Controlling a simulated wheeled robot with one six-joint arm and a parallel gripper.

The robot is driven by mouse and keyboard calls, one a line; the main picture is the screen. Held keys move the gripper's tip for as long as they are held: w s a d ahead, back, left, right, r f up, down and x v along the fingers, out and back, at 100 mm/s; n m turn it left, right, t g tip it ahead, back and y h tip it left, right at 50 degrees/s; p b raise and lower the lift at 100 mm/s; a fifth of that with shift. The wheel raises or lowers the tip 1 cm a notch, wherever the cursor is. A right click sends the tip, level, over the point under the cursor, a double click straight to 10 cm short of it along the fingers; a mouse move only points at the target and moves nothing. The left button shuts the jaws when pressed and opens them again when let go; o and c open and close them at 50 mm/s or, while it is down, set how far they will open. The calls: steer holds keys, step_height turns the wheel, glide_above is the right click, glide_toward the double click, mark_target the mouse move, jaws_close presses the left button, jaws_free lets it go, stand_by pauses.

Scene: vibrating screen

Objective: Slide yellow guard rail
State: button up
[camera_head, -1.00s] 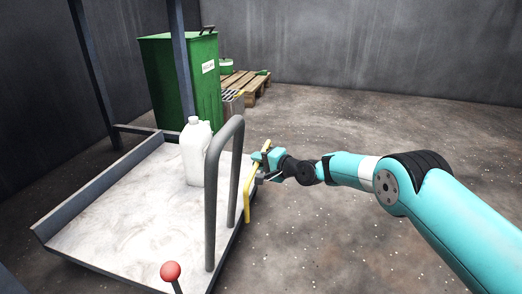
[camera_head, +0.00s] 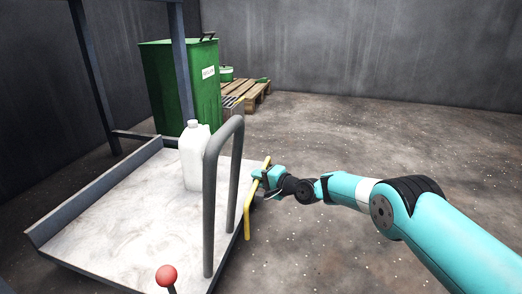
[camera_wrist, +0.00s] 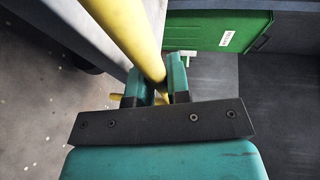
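The yellow guard rail (camera_head: 248,212) is a thin bent bar at the right edge of the pale screen deck (camera_head: 120,230), just right of the grey hoop handle. My gripper (camera_head: 258,178) is at the upper part of the rail. In the wrist view the yellow rail (camera_wrist: 138,38) runs down between the two teal fingers of my gripper (camera_wrist: 160,82). The fingers sit on either side of the bar and look closed around it. The lower part of the rail behind the fingers is partly hidden.
A grey hoop handle (camera_head: 210,210) rises from the deck close left of my gripper. A white jug (camera_head: 193,158) stands on the deck, and a red-knobbed lever (camera_head: 166,276) is in front. A green bin (camera_head: 165,95) and wooden pallet (camera_head: 245,90) stand behind. The right floor is clear.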

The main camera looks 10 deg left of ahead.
steer(key=o, duration=0.4)
steer(key=shift+d, duration=0.1)
steer(key=p+v, duration=0.6)
steer(key=p, duration=0.1)
steer(key=shift+p, duration=0.35)
